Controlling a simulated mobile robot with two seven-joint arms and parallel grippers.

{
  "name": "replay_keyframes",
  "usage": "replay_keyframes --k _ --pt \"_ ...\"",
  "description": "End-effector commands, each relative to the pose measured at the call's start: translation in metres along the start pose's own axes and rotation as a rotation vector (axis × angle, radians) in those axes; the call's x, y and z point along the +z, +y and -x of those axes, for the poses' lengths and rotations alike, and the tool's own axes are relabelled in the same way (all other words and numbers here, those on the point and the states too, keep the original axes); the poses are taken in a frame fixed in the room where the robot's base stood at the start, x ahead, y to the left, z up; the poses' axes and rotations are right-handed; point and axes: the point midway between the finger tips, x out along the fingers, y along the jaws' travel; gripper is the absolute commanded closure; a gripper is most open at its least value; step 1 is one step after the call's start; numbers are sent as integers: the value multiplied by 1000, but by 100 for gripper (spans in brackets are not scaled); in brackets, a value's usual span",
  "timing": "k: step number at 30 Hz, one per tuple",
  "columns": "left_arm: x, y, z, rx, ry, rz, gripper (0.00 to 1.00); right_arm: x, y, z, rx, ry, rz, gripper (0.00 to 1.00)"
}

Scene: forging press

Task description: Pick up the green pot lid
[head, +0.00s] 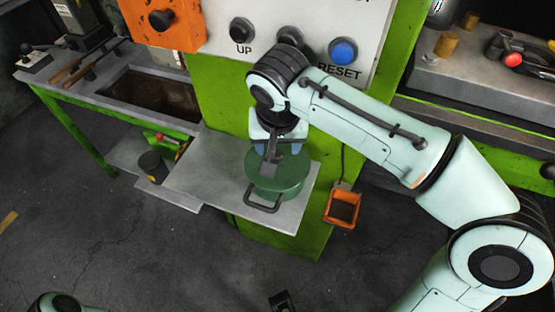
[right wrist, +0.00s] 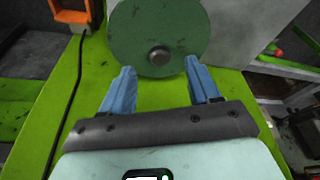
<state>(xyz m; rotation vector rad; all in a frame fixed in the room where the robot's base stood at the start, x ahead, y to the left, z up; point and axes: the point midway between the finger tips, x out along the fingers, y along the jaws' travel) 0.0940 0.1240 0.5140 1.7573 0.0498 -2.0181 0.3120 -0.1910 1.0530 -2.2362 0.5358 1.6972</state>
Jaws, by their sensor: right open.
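The green pot lid (head: 285,165) sits on the green pot (head: 280,190), which stands on a grey metal shelf with its dark handle toward the front. In the right wrist view the round lid (right wrist: 185,30) shows a dark metal knob (right wrist: 159,55). My right gripper (head: 277,150) is over the back part of the lid. Its blue fingers are apart, and the right wrist view shows the knob between and just beyond the fingertips (right wrist: 160,68). The gripper looks empty; contact with the lid cannot be told.
The grey shelf (head: 215,180) juts out from the green press frame. An orange bin (head: 342,208) hangs right of it. A panel with UP and RESET buttons (head: 343,50) stands behind my right arm. A workbench with a trough (head: 150,95) is at left; open floor lies in front.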

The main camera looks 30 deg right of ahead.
Motion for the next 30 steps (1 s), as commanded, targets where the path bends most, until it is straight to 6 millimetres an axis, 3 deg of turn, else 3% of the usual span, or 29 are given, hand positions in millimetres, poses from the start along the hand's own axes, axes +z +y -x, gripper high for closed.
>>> replay_keyframes --k 9,17,18,23,30 --pt "-5 -1 -9 3 15 -1 57 1 0 -45 3 -3 0 39" --pt "-6 -1 -9 4 17 -2 57 1 0 -47 1 -2 0 39" --pt "-6 -1 -9 4 17 -2 57 1 0 -47 1 -2 0 45" --pt "-6 -1 -9 4 17 -2 57 1 0 -47 1 -2 0 97" --pt "-6 -1 -9 4 17 -2 57 1 0 -46 0 -1 -1 100"
